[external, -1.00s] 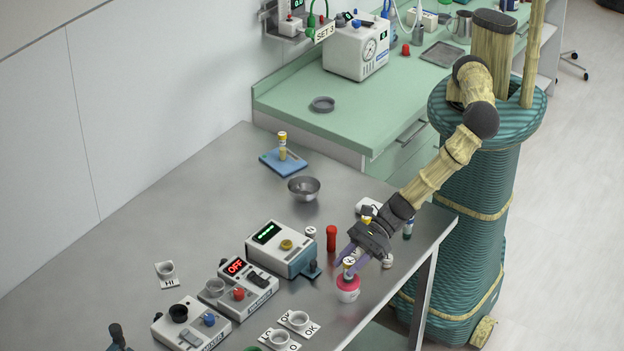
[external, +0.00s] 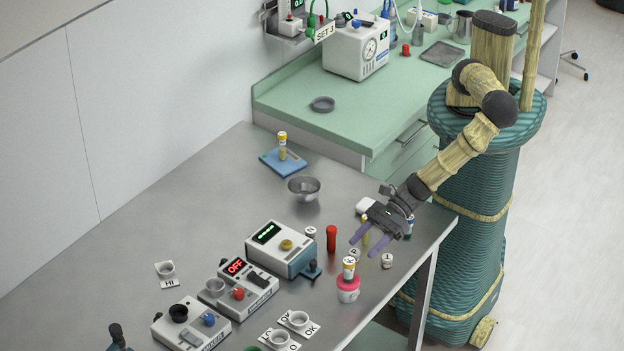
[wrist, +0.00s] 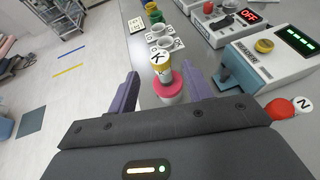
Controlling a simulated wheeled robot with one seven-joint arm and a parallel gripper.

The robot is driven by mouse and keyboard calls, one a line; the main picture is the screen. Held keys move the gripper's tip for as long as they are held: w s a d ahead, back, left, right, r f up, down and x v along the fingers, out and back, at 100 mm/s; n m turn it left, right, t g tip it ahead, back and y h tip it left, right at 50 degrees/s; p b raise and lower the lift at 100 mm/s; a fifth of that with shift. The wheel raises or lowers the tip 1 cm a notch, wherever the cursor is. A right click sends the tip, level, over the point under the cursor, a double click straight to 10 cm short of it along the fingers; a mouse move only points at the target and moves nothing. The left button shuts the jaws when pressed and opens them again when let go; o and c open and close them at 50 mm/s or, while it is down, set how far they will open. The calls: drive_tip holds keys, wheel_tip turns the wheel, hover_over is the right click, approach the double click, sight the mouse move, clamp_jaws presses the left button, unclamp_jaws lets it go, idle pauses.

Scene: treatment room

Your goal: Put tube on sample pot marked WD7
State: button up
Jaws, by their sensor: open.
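A yellow-capped tube (external: 348,266) with a K on its top stands upright on a small white pot with a pink-red lid (external: 348,284), near the table's front edge. In the wrist view the tube (wrist: 163,68) and pot (wrist: 169,94) appear ahead, between my fingers in the picture. My gripper (external: 362,247) is open and empty, back from the tube on the robot's side and apart from it. I cannot read WD7 on any pot. Another yellow-capped tube (external: 282,151) stands on a blue pad farther back. A further thin yellow one (external: 365,231) is partly hidden by my gripper.
A red tube (external: 331,238) and small white lettered items (external: 387,260) stand around my gripper. A device with a green display (external: 283,248) and one reading OFF (external: 247,286) stand to the left. A metal bowl (external: 304,188) is behind.

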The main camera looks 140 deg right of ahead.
drive_tip(key=v, duration=0.5)
drive_tip(key=shift+b, duration=0.4)
drive_tip(key=s+d+r+m+g, duration=0.1)
drive_tip(key=s+d+m+g, duration=0.4)
drive_tip(key=s+m, duration=0.75)
drive_tip(key=s+r+m+g+y, duration=0.1)
drive_tip(key=s+r+m+g, duration=0.2)
drive_tip(key=m, duration=0.7)
drive_tip(key=s+a+r+m+g+y, duration=0.1)
drive_tip(key=s+r+m+g, duration=0.1)
drive_tip(key=s+r+m, duration=0.6)
drive_tip(key=s+m, duration=0.3)
drive_tip(key=shift+g+y, duration=0.3)
drive_tip(key=shift+g, duration=0.1)
